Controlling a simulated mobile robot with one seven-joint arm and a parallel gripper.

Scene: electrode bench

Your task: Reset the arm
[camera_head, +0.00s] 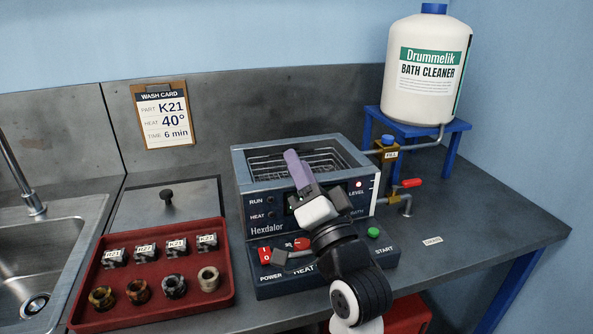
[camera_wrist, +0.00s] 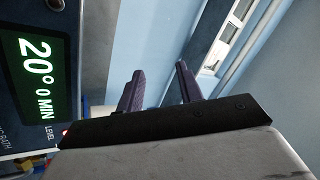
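My gripper (camera_head: 292,156) is in front of the Hexdalor bath (camera_head: 242,168), with its purple fingers pointing up and over the bath's front edge. In the wrist view my gripper (camera_wrist: 160,68) has its two fingers apart with nothing between them. My arm reaches up from the lower right and hides part of the bath's front panel. The bath is open on top and a wire basket (camera_head: 335,158) shows inside. Its display (camera_wrist: 38,75) reads 20° and 0 MIN in the wrist view.
A red tray (camera_head: 85,312) with labelled blocks and several ring-shaped parts lies left of the bath. A sink (camera_head: 50,240) is at far left. A Drummelik bottle (camera_head: 420,100) stands on a blue stand (camera_head: 455,127) at right. A red-handled valve (camera_head: 410,183) is beside the bath.

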